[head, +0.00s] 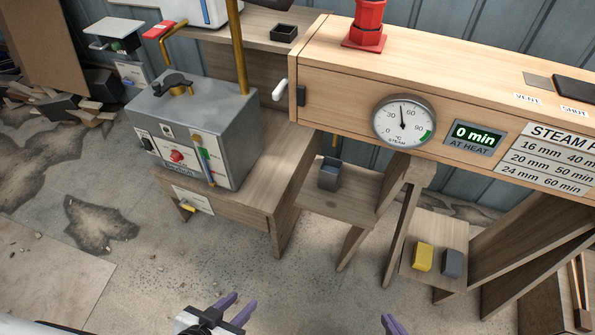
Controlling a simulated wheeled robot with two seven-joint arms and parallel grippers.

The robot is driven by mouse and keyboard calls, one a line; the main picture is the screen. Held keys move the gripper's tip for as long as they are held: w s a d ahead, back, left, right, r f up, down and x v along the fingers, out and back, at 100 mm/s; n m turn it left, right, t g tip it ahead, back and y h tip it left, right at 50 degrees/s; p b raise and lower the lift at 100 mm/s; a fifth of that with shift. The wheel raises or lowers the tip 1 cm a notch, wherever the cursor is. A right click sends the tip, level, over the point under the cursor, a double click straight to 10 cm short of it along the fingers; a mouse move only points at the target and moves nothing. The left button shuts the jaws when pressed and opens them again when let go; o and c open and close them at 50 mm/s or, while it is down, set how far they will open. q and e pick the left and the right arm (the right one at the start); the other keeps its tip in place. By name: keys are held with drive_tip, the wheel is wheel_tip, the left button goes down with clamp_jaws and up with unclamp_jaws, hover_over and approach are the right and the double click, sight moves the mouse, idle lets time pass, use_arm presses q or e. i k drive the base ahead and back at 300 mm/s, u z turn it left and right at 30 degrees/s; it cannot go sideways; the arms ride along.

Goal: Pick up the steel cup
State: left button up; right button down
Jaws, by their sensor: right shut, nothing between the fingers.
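A small square steel-grey cup (329,174), which looks like the steel cup, stands upright on a low wooden shelf under the left end of the long wooden steam box. My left gripper (238,306) is at the bottom of the head view, below and left of the cup and well apart from it. Its two purple fingers are apart with nothing between them. My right gripper (393,325) shows only as purple fingertips at the bottom edge, below and right of the cup. It is shut and empty; the rest of it is out of frame.
A grey boiler (193,130) stands on a wooden bench left of the cup. The steam box (340,85) overhangs the cup's shelf (345,205). A yellow block (423,257) and a grey block (452,263) sit on another shelf at right. The floor in front is open.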

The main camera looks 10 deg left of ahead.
sight(330, 175)
drive_tip(key=k, duration=1.3)
drive_tip(key=z, duration=0.65)
drive_tip(key=i, duration=0.65)
drive_tip(key=z, duration=0.65)
drive_tip(key=i, duration=0.9)
drive_tip(key=u, duration=0.65)
drive_tip(key=i, duration=0.45)
drive_tip(key=u, duration=0.4)
